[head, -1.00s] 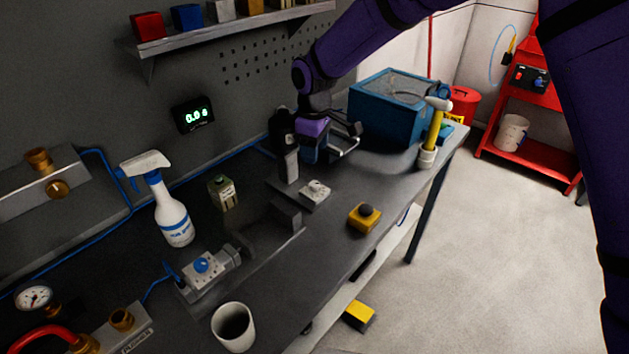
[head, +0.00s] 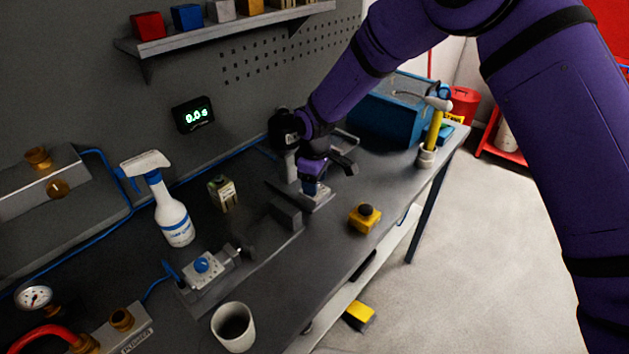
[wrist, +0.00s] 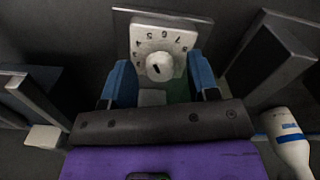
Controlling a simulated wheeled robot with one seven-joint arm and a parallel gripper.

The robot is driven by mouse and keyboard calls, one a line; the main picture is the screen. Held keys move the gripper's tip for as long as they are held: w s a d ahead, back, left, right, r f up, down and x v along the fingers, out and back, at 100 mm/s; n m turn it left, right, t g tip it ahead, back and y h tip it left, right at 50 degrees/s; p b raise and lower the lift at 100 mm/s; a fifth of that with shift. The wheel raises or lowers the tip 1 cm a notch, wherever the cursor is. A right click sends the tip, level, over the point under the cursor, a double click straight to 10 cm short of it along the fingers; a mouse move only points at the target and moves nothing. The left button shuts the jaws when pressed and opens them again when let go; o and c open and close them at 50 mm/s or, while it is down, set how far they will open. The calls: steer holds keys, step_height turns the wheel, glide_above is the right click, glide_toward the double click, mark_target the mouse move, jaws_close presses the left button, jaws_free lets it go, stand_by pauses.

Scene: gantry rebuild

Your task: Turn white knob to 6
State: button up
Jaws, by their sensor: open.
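The white knob (wrist: 159,66) sits on a pale dial plate with black numbers in the wrist view, upper middle. A dark mark shows on the knob; which number it points to I cannot tell for sure. My gripper (wrist: 163,82) is open, its two blue fingers on either side of the lower part of the dial plate, with the knob between and just beyond them. In the head view my gripper (head: 310,188) is right above the dial plate (head: 319,202) and hides the knob. Whether the fingers touch the knob I cannot tell.
A dark block (head: 287,213) stands close left of the dial. A yellow box with a black button (head: 364,218) is at right. A blue-knobbed valve (head: 202,266), spray bottle (head: 172,217) and white cup (head: 233,327) stand further left. A blue case (head: 386,119) is behind.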

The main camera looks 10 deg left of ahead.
steer(key=c, duration=0.9)
steer(key=shift+c, duration=0.2)
steer(key=shift+m, duration=2.9)
steer(key=o, duration=0.9)
steer(key=shift+o, duration=0.2)
